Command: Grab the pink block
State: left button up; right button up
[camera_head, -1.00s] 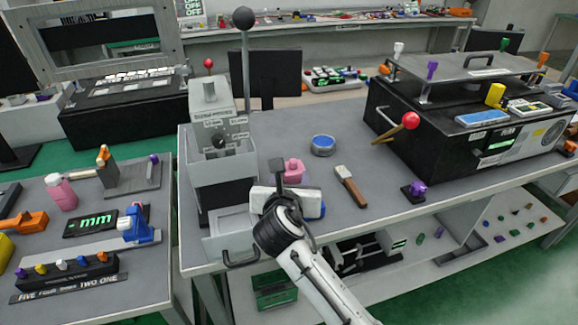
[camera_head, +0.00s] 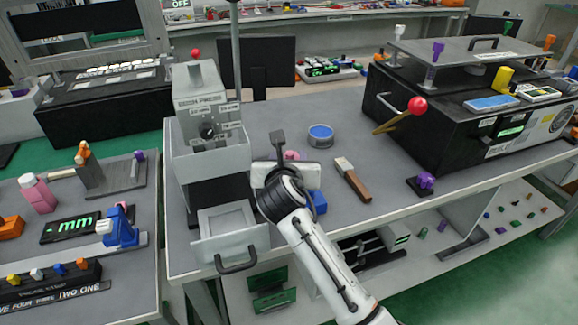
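The pink block (camera_head: 292,155) is on the grey table (camera_head: 352,117), and only a small part of it shows behind my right gripper. My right gripper (camera_head: 283,158) is over or right beside it. Its fingers are hidden behind the white gripper body, so I cannot tell whether they are open or touching the block. My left gripper is not in view.
A blue block (camera_head: 319,201) is just right of my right wrist. A blue-topped round tin (camera_head: 320,136) and a brown-handled tool (camera_head: 352,180) lie to the right.

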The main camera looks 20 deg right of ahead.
grip_shut()
jog(key=shift+r, duration=0.15)
